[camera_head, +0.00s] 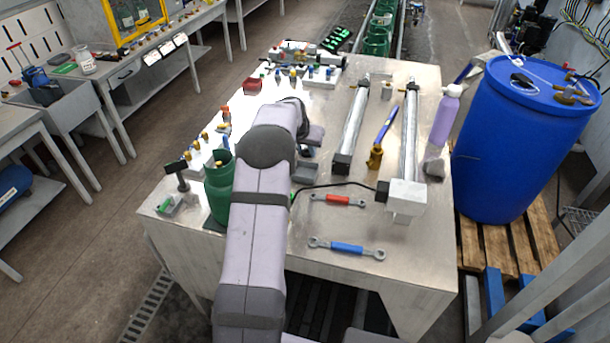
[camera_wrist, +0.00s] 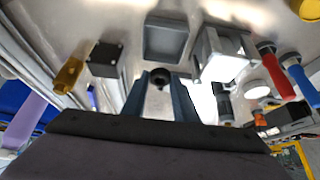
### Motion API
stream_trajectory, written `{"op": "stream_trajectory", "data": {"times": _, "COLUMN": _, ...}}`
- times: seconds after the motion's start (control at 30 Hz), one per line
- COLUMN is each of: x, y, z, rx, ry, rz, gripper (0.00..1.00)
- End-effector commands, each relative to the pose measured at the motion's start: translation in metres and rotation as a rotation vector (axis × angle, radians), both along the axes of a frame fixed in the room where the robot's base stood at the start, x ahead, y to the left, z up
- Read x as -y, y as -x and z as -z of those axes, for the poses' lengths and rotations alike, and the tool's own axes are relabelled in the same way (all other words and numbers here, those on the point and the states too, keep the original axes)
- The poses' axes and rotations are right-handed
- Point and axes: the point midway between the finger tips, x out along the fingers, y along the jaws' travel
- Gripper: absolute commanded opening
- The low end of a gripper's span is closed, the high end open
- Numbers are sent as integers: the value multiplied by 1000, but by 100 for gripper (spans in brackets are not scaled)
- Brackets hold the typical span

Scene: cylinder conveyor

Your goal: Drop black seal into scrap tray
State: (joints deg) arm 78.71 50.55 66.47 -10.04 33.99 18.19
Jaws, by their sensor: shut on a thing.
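In the wrist view my gripper (camera_wrist: 160,92) points away from the camera, its two blue-grey fingers close together. They are shut on a small round black seal (camera_wrist: 160,77), which shows at the fingertips. A square grey tray (camera_wrist: 166,40), apparently the scrap tray, lies just beyond the fingertips, and the seal looks short of its near edge. The tray also shows in the head view (camera_head: 303,172), beside my forearm. In the head view my fingers and the seal are hidden or too small to make out.
A grey block-shaped holder (camera_wrist: 222,58) stands right of the tray in the wrist view. A black cylinder end (camera_wrist: 105,58) and a brass fitting (camera_wrist: 68,76) are left of it. In the head view, two wrenches (camera_head: 346,248) lie in front and a purple bottle (camera_head: 445,117) stands right.

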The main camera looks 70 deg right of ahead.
Motion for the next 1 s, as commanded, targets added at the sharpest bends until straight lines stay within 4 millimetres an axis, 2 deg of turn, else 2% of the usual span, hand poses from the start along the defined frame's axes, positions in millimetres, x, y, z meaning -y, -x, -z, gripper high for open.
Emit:
{"op": "stream_trajectory", "data": {"times": 0.1, "x": 0, "y": 0, "z": 16, "rx": 0, "ry": -1, "rz": 0, "gripper": 5}}
{"op": "stream_trajectory", "data": {"times": 0.4, "x": 0, "y": 0, "z": 40, "rx": 0, "ry": 0, "rz": -1, "gripper": 5}}
{"op": "stream_trajectory", "data": {"times": 0.77, "x": 0, "y": 0, "z": 43, "rx": 0, "ry": -1, "rz": -1, "gripper": 5}}
{"op": "stream_trajectory", "data": {"times": 0.8, "x": 0, "y": 0, "z": 43, "rx": 0, "ry": -1, "rz": -1, "gripper": 28}}
{"op": "stream_trajectory", "data": {"times": 0.87, "x": 0, "y": 0, "z": 43, "rx": 0, "ry": -1, "rz": -1, "gripper": 43}}
{"op": "stream_trajectory", "data": {"times": 0.9, "x": 0, "y": 0, "z": 43, "rx": 0, "ry": -1, "rz": -1, "gripper": 48}}
{"op": "stream_trajectory", "data": {"times": 1.0, "x": 0, "y": 0, "z": 43, "rx": 0, "ry": -1, "rz": 0, "gripper": 48}}
